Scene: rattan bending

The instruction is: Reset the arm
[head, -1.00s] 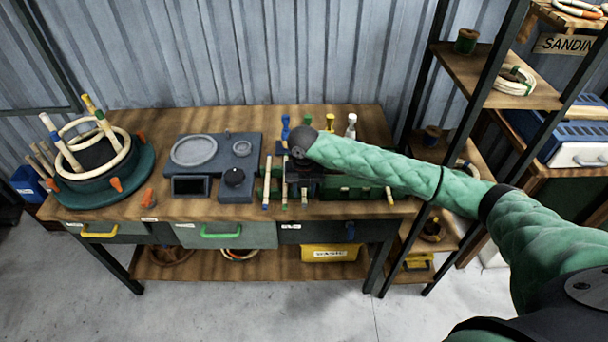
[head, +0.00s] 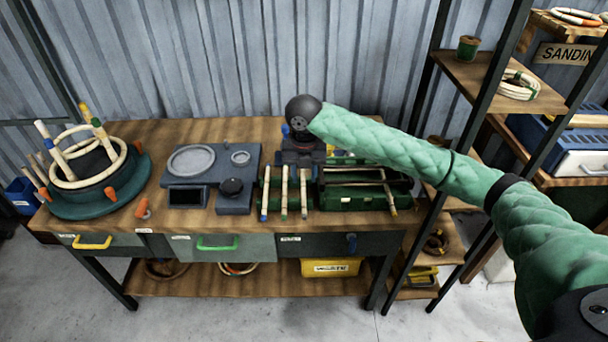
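My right arm (head: 400,155), in a green quilted sleeve, reaches in from the right over the workbench. Its dark wrist ball is raised above the back of the bench. My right gripper (head: 304,160) hangs below it, over the back part of the green rack (head: 340,196). The fingertips are small and dark against the things behind, so I cannot tell whether they are open or shut. No rod is clearly seen in them. Several pale rods with coloured ends, such as a blue-tipped rod (head: 265,194), lie on the rack. My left gripper is not in view.
The bench (head: 160,130) holds a round green former with pale rings (head: 100,200) at the left and a grey device (head: 212,178) in the middle. A black-framed shelf (head: 470,70) stands close to my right forearm. A corrugated wall is behind.

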